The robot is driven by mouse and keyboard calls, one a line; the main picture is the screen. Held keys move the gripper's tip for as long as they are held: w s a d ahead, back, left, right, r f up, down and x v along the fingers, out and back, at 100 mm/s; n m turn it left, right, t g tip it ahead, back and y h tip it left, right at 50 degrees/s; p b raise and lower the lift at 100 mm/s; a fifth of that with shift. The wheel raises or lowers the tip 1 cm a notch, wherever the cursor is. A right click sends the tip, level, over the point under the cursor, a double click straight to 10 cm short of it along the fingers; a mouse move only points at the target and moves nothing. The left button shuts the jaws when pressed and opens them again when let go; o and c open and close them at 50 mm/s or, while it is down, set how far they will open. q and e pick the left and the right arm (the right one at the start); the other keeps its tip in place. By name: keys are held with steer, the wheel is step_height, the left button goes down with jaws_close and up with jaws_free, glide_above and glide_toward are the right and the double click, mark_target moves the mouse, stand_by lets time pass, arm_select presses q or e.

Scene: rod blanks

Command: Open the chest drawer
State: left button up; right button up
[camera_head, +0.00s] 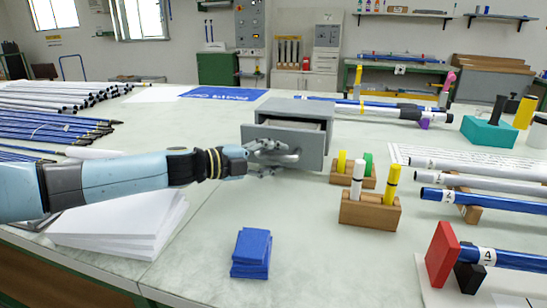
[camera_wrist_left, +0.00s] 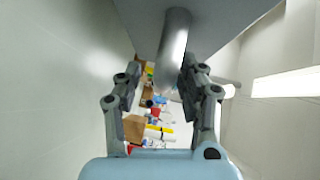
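The grey chest (camera_head: 300,107) stands on the table near the middle of the head view. Its drawer (camera_head: 312,150) is pulled out part way, with a dark gap showing above the drawer front. My left gripper (camera_head: 272,152) is at the drawer front, by the handle (camera_head: 290,157). In the left wrist view, the round metal handle (camera_wrist_left: 174,42) runs between the fingers of my left gripper (camera_wrist_left: 160,85). The fingers are spread; the handle is close to the right finger, and a gap shows on the left side. My right gripper is not in view.
Wooden blocks with yellow, green and white pegs (camera_head: 370,212) stand right of the chest. A blue stack (camera_head: 251,252) lies in front, and a white paper stack (camera_head: 120,225) lies under my left arm. Rods lie at left and right. Bare table lies before the drawer.

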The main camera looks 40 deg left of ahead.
arm_select(q)
steer(key=shift+r, duration=0.1)
steer(key=shift+s+a, duration=0.1)
steer(key=shift+s, duration=0.25)
steer(key=v, duration=0.3)
steer(key=shift+s, duration=0.15)
steer(key=v, duration=0.6)
steer(key=shift+s, duration=0.25)
steer(key=shift+s+a+r, duration=0.1)
steer(key=shift+s+a, duration=0.15)
steer(key=shift+s, duration=0.4)
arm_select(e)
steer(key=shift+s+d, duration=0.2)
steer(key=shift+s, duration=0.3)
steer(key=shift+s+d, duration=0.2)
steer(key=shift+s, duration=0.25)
